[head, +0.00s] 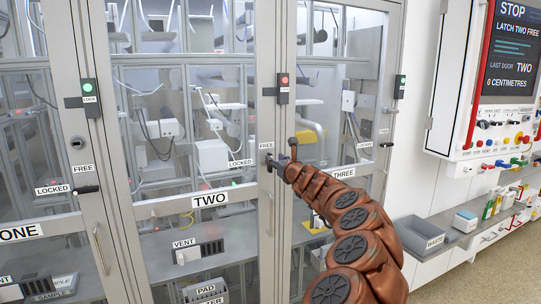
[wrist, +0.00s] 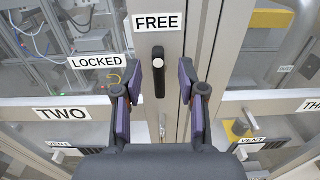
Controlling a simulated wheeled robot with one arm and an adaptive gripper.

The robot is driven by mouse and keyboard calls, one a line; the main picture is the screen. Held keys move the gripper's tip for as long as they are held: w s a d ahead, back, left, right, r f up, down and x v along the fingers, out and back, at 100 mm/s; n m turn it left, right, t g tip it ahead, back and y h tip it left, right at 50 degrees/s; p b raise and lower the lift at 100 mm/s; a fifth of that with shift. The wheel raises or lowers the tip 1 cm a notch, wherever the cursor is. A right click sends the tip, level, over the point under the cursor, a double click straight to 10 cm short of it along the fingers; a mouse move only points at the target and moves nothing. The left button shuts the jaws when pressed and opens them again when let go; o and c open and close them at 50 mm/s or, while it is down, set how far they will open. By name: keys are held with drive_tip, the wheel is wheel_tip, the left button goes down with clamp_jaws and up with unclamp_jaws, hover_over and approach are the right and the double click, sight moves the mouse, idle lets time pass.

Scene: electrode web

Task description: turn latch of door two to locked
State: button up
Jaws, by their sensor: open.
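Door two (head: 210,212) is a grey framed glass door and looks shut. Its latch (wrist: 159,75) is a dark lever standing upright in the wrist view, below the FREE label (wrist: 158,22). The LOCKED label (wrist: 97,62) is to its left. My gripper (wrist: 161,82) is open, with one purple-padded finger on each side of the lever. Gaps show between the lever and both pads, so I see no contact. In the head view my gripper (head: 281,162) is at the latch and partly hides it.
A red lamp (head: 284,81) shows above door two's latch; doors one and three have green lamps. The wall screen (head: 513,50) reads STOP, LATCH TWO FREE, LAST DOOR TWO, 0 CENTIMETRES. Door two's pull handle (head: 271,214) is below the latch. Door three (head: 340,173) is at the right.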

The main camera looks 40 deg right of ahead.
sight(270, 154)
drive_tip(key=shift+p+x, duration=0.9)
drive_tip(key=shift+x, duration=1.45)
drive_tip(key=shift+w, duration=0.1)
drive_tip(key=shift+c, duration=0.4)
clamp_jaws()
